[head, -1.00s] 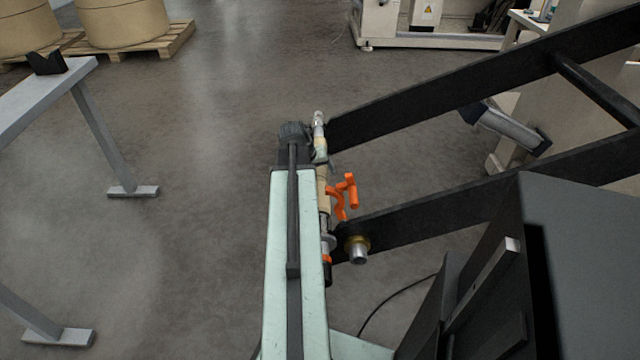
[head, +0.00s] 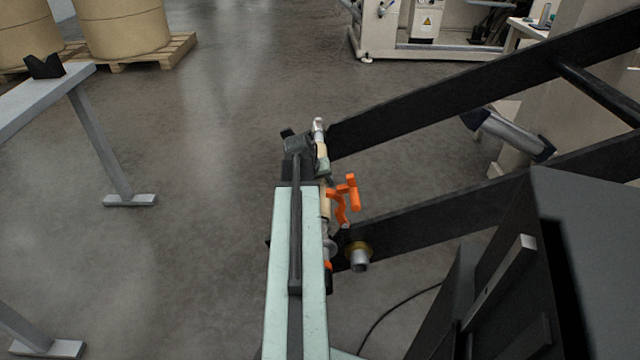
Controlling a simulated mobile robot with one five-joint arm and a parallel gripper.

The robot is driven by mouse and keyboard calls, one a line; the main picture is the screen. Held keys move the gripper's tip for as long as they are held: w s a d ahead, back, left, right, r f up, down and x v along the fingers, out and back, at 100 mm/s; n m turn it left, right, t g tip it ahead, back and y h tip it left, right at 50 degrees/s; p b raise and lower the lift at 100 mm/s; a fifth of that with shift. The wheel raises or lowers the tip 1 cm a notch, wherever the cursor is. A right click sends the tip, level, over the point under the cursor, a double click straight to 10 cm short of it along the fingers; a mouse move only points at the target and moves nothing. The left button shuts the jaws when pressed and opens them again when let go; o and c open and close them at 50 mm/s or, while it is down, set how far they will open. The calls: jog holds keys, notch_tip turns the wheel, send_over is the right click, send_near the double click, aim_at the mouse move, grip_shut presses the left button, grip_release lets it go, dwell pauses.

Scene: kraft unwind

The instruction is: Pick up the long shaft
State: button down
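No long shaft can be made out for certain. A narrow line of silver, tan and orange parts (head: 323,165) runs along the right side of a pale green beam that I take as mine; the beam hides part of it, and I cannot tell whether it is the shaft or part of my arm. Orange bent pieces (head: 350,192) stick out to its right. A short silver stub in a brass collar (head: 358,256) sits near the lower black bar's end. My gripper's fingers cannot be told apart among these parts, nor whether they hold anything.
Two long black bars (head: 440,88) come in from the right, joined by a cross rod (head: 597,92). A silver cylinder (head: 510,134) shows between them. At left stands a grey stand (head: 42,98) with a black V-block (head: 43,67). Paper rolls (head: 122,28) sit behind. The left-centre floor is clear.

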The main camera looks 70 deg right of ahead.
jog(key=shift+r, duration=0.15)
notch_tip(320, 180, up, 7)
jog(key=p, duration=0.7)
jog(key=w+a, duration=0.3)
jog(key=w, duration=0.5)
jog(key=w+a, duration=0.3)
jog(key=w, duration=0.6)
notch_tip(320, 180, up, 13)
jog(key=p, duration=1.3)
jog(key=shift+a, duration=0.2)
jog(key=shift+s, duration=0.15)
